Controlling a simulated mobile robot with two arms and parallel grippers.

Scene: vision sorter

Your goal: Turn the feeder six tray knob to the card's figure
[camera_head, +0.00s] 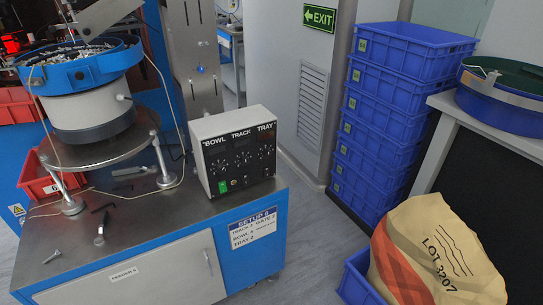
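A grey control box (233,150) with a black front stands on the metal bench top. Its front is lettered BOWL, TRACK and TRAY, with a dial under each word. The tray knob (266,152) is the rightmost; its pointer setting is too small to read. The setup card (254,227) is on the blue bench side below the box. It is headed SETUP 6 and has a TRAY line at its lower left; I cannot read that figure surely. A label, FEEDER 6 (124,274), is on the bench front. Neither of my grippers is in view.
A bowl feeder with a blue rim (82,70) stands on a round plate at left. Loose tools (101,228) lie on the bench. Blue crates (387,130) are stacked at right, near a paper sack (433,255) in a blue bin. Open floor lies between.

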